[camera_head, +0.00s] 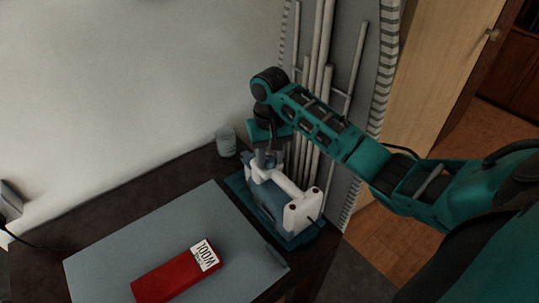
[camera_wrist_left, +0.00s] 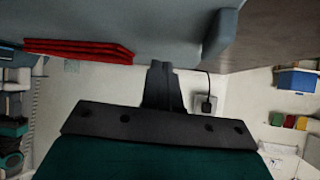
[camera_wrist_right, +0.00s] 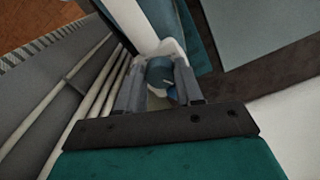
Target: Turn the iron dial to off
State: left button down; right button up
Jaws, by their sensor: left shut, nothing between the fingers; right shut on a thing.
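The iron (camera_head: 297,200) is white and blue and sits on a teal base (camera_head: 312,236) at the right end of the table. My right gripper (camera_head: 266,160) reaches down to the iron's far end. In the right wrist view its fingers (camera_wrist_right: 158,82) are shut around the blue round dial (camera_wrist_right: 160,72), with the white iron body (camera_wrist_right: 133,18) beyond. The dial's marks and setting cannot be read.
A grey-blue board (camera_head: 130,255) covers much of the dark table (camera_head: 45,215). A small grey cup (camera_head: 226,142) stands behind the iron. Pale poles (camera_head: 318,85) and a folded board rise close behind.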

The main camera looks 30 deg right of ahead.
aim_at(271, 159)
jog(key=n, duration=0.6)
jog(key=shift+d, duration=0.1)
jog(key=n, duration=0.6)
jog(key=shift+w+n, duration=0.1)
jog(key=shift+n, duration=0.3)
jog(key=o, duration=1)
jog(key=shift+o, duration=0.2)
notch_tip(271, 159, up, 13)
